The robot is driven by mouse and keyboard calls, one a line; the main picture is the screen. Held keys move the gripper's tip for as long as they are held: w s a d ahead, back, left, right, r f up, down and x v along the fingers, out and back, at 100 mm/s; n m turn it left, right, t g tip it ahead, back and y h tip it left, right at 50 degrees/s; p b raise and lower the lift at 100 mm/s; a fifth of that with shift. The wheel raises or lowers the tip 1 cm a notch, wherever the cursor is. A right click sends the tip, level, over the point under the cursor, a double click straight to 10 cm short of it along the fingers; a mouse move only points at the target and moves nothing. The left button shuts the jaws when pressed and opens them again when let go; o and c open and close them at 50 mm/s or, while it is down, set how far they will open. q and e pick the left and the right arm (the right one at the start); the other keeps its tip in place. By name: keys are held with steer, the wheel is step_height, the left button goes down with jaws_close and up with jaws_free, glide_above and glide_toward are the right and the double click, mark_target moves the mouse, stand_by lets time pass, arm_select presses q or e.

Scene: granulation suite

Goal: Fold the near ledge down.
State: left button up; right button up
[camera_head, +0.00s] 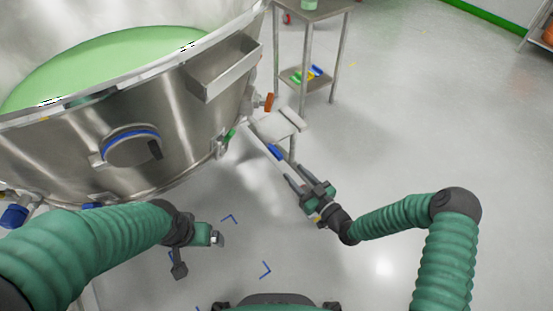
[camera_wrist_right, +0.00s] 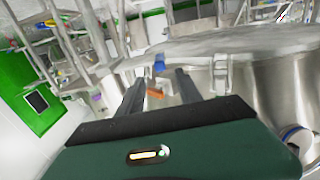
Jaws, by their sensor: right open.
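A pale flat ledge (camera_head: 272,128) juts from the right side of the big steel vessel (camera_head: 185,160), with a blue piece (camera_head: 275,152) at its near end. I cannot tell its exact tilt. My right gripper (camera_head: 298,176) is open and empty, its fingertips just short of the blue piece. In the right wrist view its two fingers (camera_wrist_right: 160,85) stand apart, with a blue piece (camera_wrist_right: 158,63) and an orange piece (camera_wrist_right: 155,93) showing between them. My left gripper (camera_head: 200,250) is low in front of the vessel, away from the ledge; its jaws are unclear.
The vessel holds green material (camera_head: 110,60). A steel box-shaped shelf (camera_head: 225,68) hangs on its wall, with an orange knob (camera_head: 268,102) nearby. A steel stand (camera_head: 335,60) with coloured items is behind. The floor at right is clear.

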mark_target(282, 159)
steer(key=b+x, duration=0.2)
steer(key=x, duration=0.3)
steer(key=b+x, duration=0.2)
steer(key=x, duration=0.3)
steer(key=shift+w+a+f, duration=0.15)
steer(key=shift+w+f, duration=0.05)
steer(key=shift+w, duration=0.15)
steer(key=shift+w+a+r, duration=0.15)
steer(key=shift+w, duration=0.05)
steer(key=shift+c, duration=0.4)
jaws_close()
